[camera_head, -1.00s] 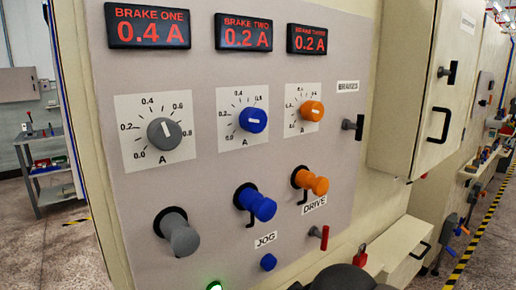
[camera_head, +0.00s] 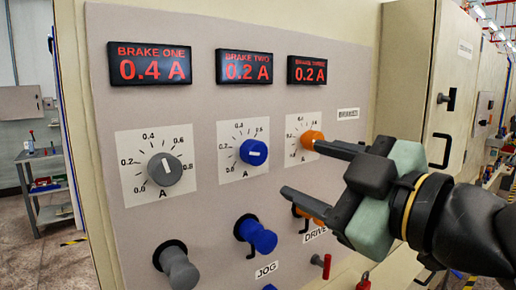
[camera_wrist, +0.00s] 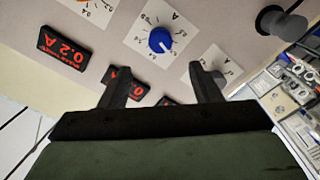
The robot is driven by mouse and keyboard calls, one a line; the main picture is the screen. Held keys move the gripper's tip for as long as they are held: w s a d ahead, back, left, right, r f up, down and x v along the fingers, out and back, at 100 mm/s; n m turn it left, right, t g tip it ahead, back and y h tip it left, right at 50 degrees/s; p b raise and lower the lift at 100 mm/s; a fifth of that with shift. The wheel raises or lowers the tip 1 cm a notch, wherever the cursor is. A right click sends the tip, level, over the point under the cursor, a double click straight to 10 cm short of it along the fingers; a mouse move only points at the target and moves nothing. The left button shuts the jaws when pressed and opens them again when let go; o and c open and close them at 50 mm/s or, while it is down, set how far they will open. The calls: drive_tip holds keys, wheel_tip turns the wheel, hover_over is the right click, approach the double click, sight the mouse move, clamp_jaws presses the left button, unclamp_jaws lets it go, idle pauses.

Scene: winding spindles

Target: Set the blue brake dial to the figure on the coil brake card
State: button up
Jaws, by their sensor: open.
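The blue brake dial (camera_head: 254,152) sits on a white scale plate on the panel, under the Brake Two display (camera_head: 244,67), which reads 0.2 A. In the wrist view the blue dial (camera_wrist: 160,40) lies ahead of the gap between the fingers, apart from them. My gripper (camera_head: 302,172) is open and empty, in front of the orange dial and to the right of the blue dial, its fingers spread one above the other. It also shows in the wrist view (camera_wrist: 160,80). I cannot make out a coil brake card in these frames.
A grey dial (camera_head: 164,169) stands left of the blue one, and an orange dial (camera_head: 311,139) is right, close to my upper finger. Below are a grey knob (camera_head: 180,268) and a blue knob (camera_head: 257,236) jutting out. A cabinet door handle (camera_head: 442,150) is at right.

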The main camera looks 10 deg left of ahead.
sight(259, 154)
drive_tip(key=p+x, duration=0.2)
drive_tip(key=x, duration=1)
drive_tip(key=shift+c, duration=0.3)
drive_tip(key=c, duration=0.9)
